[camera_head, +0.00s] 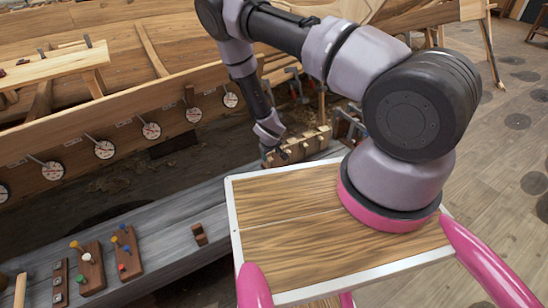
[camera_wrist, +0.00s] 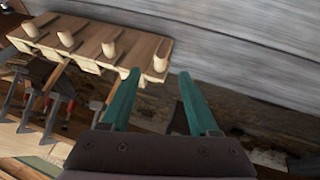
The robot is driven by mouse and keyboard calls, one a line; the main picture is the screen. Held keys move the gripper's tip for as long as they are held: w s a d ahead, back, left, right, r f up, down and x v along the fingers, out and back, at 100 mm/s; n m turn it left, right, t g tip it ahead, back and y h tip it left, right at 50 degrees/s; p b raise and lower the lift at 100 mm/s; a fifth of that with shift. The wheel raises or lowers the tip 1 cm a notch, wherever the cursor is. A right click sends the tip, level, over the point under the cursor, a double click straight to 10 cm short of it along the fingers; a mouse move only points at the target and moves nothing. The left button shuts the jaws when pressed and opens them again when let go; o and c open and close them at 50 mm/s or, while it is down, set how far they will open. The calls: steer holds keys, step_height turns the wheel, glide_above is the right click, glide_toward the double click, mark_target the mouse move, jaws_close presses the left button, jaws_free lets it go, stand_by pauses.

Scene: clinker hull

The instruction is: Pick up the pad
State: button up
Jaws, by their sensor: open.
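I cannot make out for certain which thing is the pad. A small brown block (camera_head: 199,235) with a raised part sits alone on the grey plank (camera_head: 165,235) in the head view; whether it is the pad I cannot tell. My gripper (camera_head: 271,152) is beyond the plank, up and right of that block, beside a wooden rack. The pegged rack (camera_wrist: 95,38) lies close to the left finger there, and the grey plank (camera_wrist: 250,50) fills the upper right.
Brown blocks with coloured pegs (camera_head: 87,268) (camera_head: 126,252) stand on the plank at left. Round dials (camera_head: 152,131) line the hull board. Clamps (camera_wrist: 45,105) hang under the rack. Bare plank lies right of the small block.

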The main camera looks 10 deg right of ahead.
mark_target(270, 159)
steer(key=x, duration=0.6)
steer(key=shift+w+a+f, duration=0.15)
steer(key=shift+w, duration=0.2)
steer(key=shift+c, duration=0.3)
jaws_close()
